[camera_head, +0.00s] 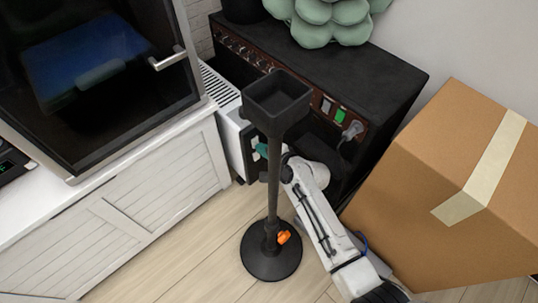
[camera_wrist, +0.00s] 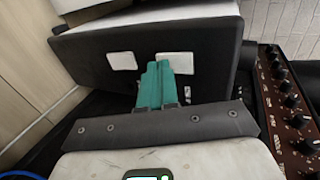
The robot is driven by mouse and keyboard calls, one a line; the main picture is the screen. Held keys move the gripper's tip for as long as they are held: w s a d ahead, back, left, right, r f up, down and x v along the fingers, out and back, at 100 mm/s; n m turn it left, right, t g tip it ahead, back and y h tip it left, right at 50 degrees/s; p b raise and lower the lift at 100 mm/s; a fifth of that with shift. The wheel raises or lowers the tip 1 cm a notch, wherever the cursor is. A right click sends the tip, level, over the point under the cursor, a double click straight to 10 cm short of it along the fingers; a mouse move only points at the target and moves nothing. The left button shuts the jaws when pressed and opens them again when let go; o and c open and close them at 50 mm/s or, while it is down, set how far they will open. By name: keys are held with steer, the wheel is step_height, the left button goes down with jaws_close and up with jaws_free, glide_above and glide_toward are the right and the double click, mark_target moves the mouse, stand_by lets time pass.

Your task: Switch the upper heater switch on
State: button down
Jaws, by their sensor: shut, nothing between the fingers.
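The heater has a white body with a slatted top (camera_head: 219,86) and a dark end panel (camera_wrist: 95,70). In the wrist view the panel carries two white switches. The lower switch (camera_wrist: 122,60) is clear to the left; the upper switch (camera_wrist: 179,61) is on the right, its near edge beside my fingertips. My gripper (camera_wrist: 158,66) has teal fingers that are closed together and empty, pointing at the panel close to the upper switch. I cannot tell whether they touch it, or how either switch is set. In the head view my gripper (camera_head: 262,150) is partly hidden by a black stand.
The black stand (camera_head: 274,195) with a square tray rises in front of the heater. A black amplifier (camera_head: 350,68) with knobs stands behind it, and its knob row (camera_wrist: 288,105) shows close at right. A cardboard box (camera_head: 450,190) fills the right; a white cabinet (camera_head: 120,200) is left.

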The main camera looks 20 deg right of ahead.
stand_by(0.3)
steer(key=shift+w+a, duration=0.1)
steer(key=shift+w, duration=0.1)
steer(key=shift+r+p, duration=0.85)
steer(key=shift+p, duration=0.1)
